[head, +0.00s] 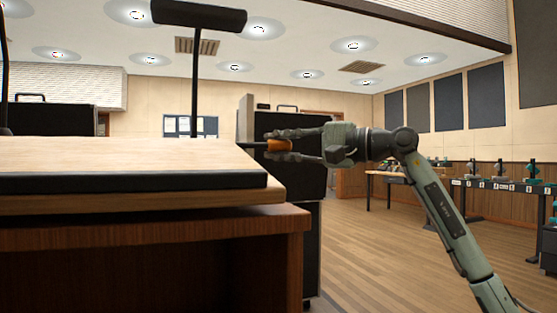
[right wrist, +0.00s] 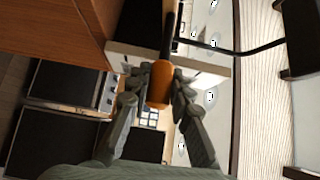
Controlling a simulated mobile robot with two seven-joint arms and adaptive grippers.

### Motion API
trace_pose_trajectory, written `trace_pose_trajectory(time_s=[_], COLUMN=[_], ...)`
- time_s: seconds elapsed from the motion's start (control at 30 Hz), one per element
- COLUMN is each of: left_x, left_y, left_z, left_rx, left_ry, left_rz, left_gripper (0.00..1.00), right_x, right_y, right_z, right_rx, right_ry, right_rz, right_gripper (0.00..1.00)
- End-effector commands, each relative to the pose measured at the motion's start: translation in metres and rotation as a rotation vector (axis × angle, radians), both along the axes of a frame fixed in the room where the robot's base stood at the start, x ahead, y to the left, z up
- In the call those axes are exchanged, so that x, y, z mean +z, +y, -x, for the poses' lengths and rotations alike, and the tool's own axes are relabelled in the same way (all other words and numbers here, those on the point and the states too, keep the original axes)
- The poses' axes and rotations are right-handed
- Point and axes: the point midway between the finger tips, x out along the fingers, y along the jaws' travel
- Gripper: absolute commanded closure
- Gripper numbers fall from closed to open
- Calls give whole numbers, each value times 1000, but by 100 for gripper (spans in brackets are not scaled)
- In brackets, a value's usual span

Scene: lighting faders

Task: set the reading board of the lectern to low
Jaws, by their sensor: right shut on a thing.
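The lectern (head: 150,258) fills the lower left of the head view, with a dark brown wooden body. Its pale wooden reading board (head: 110,158) lies on top, with a dark front edge. An orange handle (head: 278,145) on a dark stem is beside the board's right side; it also shows in the right wrist view (right wrist: 159,84). My right gripper (head: 284,146) is shut on this handle, with one finger on each side in the right wrist view (right wrist: 159,86). The stem's far end is partly hidden in the head view. My left gripper is not in view.
A black lamp (head: 197,14) on a thin post rises behind the board. A dark case (head: 308,175) stands behind the gripper. Tables with several devices (head: 500,182) line the far right. Wooden floor (head: 375,255) is open right of the lectern.

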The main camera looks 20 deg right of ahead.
Motion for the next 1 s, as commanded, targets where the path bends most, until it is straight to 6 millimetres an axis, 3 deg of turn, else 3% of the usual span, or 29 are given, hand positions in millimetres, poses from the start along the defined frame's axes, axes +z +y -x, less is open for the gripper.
trace_pose_trajectory(time_s=[0.17,0.2,0.37,0.73,1.0], left_x=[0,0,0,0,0], left_y=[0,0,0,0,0], left_z=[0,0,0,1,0], left_rx=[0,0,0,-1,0], left_ry=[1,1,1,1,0], left_rz=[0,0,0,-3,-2], left_gripper=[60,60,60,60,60], right_x=[5,5,4,2,0], right_y=[-2,-2,-1,-5,-41], right_z=[1,1,0,3,36], right_rx=[-3,-3,-3,-2,-7], right_ry=[-8,-8,-5,-1,-1], right_rz=[-8,-8,-7,-4,-1], right_gripper=[100,77,58,58,58])
